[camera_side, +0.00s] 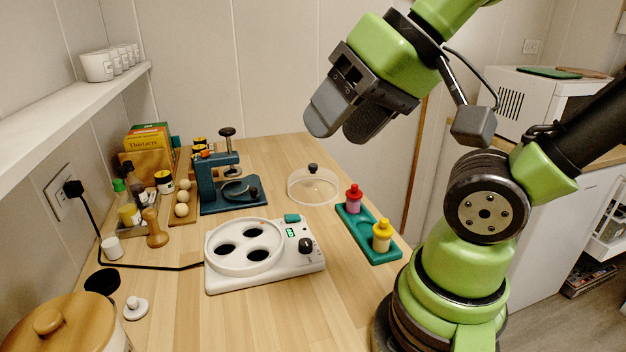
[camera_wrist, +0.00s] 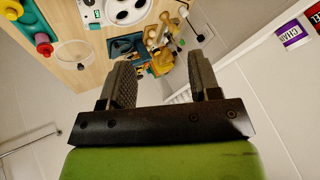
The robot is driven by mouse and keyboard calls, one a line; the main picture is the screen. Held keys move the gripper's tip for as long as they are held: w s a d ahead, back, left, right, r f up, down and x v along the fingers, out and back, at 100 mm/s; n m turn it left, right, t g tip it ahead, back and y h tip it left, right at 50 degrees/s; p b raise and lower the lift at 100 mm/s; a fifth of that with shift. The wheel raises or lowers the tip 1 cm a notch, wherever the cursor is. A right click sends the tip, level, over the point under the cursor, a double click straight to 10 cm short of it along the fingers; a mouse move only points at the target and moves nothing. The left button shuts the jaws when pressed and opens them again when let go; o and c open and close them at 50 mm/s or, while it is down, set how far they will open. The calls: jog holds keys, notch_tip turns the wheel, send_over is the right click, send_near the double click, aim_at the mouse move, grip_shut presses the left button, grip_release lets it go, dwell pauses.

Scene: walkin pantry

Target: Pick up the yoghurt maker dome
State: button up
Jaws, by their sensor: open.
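The yoghurt maker dome (camera_side: 313,187) is a clear, low cover with a black knob on top. It sits upright on the wooden counter, behind the white yoghurt maker (camera_side: 262,279) with its several round wells. In the wrist view the dome (camera_wrist: 72,52) shows at the upper left, outside the jaws. My gripper (camera_side: 338,128) is high above the counter, above the dome and a little to its right, apart from it. In the wrist view the jaws (camera_wrist: 160,78) are apart with nothing between them.
A teal tray (camera_side: 362,228) with a red-topped and a yellow-topped bottle stands right of the dome. A blue press (camera_side: 222,180) stands to its left. A black cord runs from the wall socket to the yoghurt maker. A white shelf (camera_side: 75,115) juts from the left wall.

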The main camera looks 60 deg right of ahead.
jog(key=w+d+r+m+h, duration=0.1)
jog(key=w+d+m, duration=0.3)
jog(key=w+m, duration=0.35)
jog(key=m+g+h, duration=0.3)
jog(key=m, duration=2.6)
send_over(314, 165)
jog(key=s+a, duration=0.1)
jog(key=s, duration=0.2)
jog(key=f, duration=2)
jog(key=shift+w+a+f, duration=0.1)
jog(key=shift+w+a, duration=0.05)
jog(key=shift+w, duration=0.05)
jog(key=shift+x, duration=3.2)
grip_shut()
